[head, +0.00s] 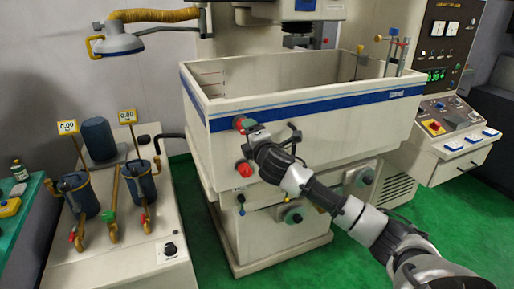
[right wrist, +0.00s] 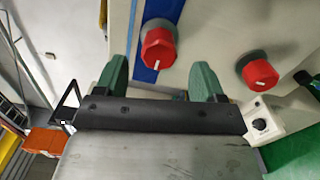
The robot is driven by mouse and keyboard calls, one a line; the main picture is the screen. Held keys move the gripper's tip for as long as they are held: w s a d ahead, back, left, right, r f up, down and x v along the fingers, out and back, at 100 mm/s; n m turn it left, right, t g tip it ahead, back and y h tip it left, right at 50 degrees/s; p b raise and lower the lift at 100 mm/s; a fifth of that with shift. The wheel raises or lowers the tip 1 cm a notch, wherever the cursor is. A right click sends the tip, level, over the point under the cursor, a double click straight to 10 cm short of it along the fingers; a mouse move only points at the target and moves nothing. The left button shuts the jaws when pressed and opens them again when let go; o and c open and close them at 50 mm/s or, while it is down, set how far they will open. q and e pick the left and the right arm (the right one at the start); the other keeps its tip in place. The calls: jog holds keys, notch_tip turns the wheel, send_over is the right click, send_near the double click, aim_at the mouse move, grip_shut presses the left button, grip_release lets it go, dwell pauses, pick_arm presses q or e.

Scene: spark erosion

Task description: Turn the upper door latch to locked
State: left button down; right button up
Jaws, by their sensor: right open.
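The upper door latch is a red knob (head: 239,122) on the front left of the white tank (head: 300,135), by the blue stripe. In the right wrist view this upper knob (right wrist: 159,48) shows a small white mark on its rim. The lower red knob (head: 244,169) sits below it and shows in the right wrist view (right wrist: 260,73). My right gripper (head: 250,131) is close to the upper knob. In the right wrist view its green fingers (right wrist: 160,68) are open, one to each side of the upper knob; contact cannot be told. My left gripper is not in view.
A dark handle (head: 295,134) juts from the tank front just right of my gripper. A pump cabinet (head: 125,240) with hoses and gauges stands left. A control panel (head: 445,120) stands right. Green floor shows around the machine.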

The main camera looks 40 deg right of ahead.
jog(key=shift+b+v, duration=0.7)
jog(key=shift+v, duration=1.85)
jog(key=shift+f, duration=0.1)
jog(key=s+d+f+m+g+b, duration=0.1)
jog(key=s+f+m+g+b, duration=0.15)
jog(key=f, duration=1.55)
jog(key=s+d+f+m+g+b, duration=0.1)
jog(key=f+m+g, duration=0.3)
jog(key=f, duration=1.4)
jog(key=s+a+f+m+g+y+b, duration=0.1)
jog(key=s+a+f+m+g, duration=0.1)
jog(key=s+f, duration=0.65)
jog(key=s+a+f+m+g+y+b, duration=0.15)
jog(key=s+f, duration=0.35)
jog(key=f, duration=0.7)
jog(key=s+a+f+m+g+b, duration=0.1)
jog(key=s+a+f, duration=0.4)
jog(key=s, duration=0.6)
jog(key=s+a+f+m+g+y+b, duration=0.1)
jog(key=s+a+f+m+g, duration=0.1)
jog(key=s+a+f, duration=0.3)
jog(key=s+a+f+m+g+b, duration=0.1)
jog(key=s+a+f, duration=0.4)
jog(key=s+f, duration=0.5)
jog(key=s+m+g, duration=0.1)
jog(key=s+g, duration=0.1)
jog(key=s, duration=0.6)
jog(key=shift+s+a+f+g, duration=0.25)
jog(key=shift+g, duration=0.05)
